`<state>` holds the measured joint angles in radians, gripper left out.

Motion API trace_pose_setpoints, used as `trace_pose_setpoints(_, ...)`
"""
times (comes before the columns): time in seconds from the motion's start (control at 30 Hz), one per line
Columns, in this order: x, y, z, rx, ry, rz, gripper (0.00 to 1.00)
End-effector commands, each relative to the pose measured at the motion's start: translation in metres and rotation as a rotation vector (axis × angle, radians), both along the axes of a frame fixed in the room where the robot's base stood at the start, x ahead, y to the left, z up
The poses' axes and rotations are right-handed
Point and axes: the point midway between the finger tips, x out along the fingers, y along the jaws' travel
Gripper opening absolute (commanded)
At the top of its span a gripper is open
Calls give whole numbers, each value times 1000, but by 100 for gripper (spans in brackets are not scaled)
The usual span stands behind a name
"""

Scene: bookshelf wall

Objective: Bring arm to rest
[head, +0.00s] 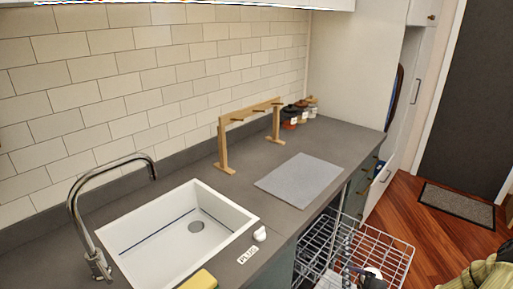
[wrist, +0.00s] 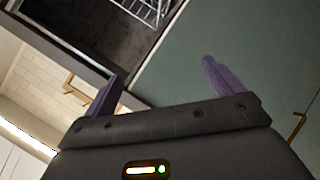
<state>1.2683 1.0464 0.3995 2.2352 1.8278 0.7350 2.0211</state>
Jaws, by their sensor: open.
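My gripper (wrist: 163,86) shows in the wrist view with its two purple fingers spread wide. Nothing is between the fingers. A green-grey cabinet panel (wrist: 235,35) lies behind the right finger and the gap, and I see no contact with it. In the head view I cannot clearly make out the gripper.
A wire dish rack (head: 385,245) stands pulled out below the counter (head: 325,140). On the counter are a white sink (head: 150,255), a tap (head: 75,210), a grey mat (head: 300,180), a wooden rack (head: 225,150) and jars (head: 300,110). Wooden floor (head: 425,225) is open at right.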

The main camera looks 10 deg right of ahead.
Motion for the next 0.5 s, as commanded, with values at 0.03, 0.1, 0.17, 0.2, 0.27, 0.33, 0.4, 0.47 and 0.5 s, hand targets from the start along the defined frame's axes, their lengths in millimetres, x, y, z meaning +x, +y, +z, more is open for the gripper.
trace_pose_setpoints(0.03,3,23,18,-124,-27,167,93)
trace_pose_setpoints(0.1,1,50,34,-288,-78,393,93)
trace_pose_setpoints(0.17,-3,72,46,-425,-130,589,93)
trace_pose_setpoints(0.2,-7,86,54,-513,-172,720,93)
trace_pose_setpoints(0.27,-13,104,66,-642,-240,915,93)
trace_pose_setpoints(0.33,-21,123,80,-785,-330,1141,93)
trace_pose_setpoints(0.4,-31,139,94,-921,-434,1368,93)
trace_pose_setpoints(0.47,-39,151,105,-1032,-531,1561,93)
trace_pose_setpoints(0.5,-44,158,113,-1102,-602,1688,93)
